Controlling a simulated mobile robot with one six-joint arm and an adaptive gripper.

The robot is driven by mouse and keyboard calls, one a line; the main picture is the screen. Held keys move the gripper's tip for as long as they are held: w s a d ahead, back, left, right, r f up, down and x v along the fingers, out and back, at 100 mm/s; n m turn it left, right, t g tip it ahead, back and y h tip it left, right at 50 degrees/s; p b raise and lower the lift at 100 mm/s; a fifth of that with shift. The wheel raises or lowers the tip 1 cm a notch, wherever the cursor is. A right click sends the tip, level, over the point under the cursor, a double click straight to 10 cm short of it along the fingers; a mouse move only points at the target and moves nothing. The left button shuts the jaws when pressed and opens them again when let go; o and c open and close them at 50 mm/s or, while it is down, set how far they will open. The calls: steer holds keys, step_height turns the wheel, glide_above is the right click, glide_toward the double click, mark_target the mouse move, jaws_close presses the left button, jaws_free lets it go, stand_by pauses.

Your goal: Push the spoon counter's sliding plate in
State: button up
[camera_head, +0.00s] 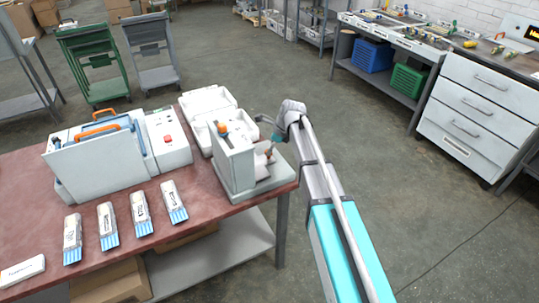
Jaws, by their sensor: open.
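The grey-white machine (232,162), which looks like the spoon counter, stands upright at the table's right end. It has an orange knob (222,128) on top and a flat base at its right. I cannot make out the sliding plate for certain; a small orange part shows on the machine's right side, partly hidden. My gripper (266,128) is open and empty, coming from the right, close to the machine's upper right side. I cannot tell whether it touches the machine.
Several packets with blue ends (141,212) lie along the front of the reddish table (190,236). A white box with a red button (168,139) and an open white case (207,99) stand left of and behind the machine. The floor right of the table is clear.

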steer(key=shift+b+x, duration=0.7)
steer(key=shift+x, duration=0.3)
jaws_close()
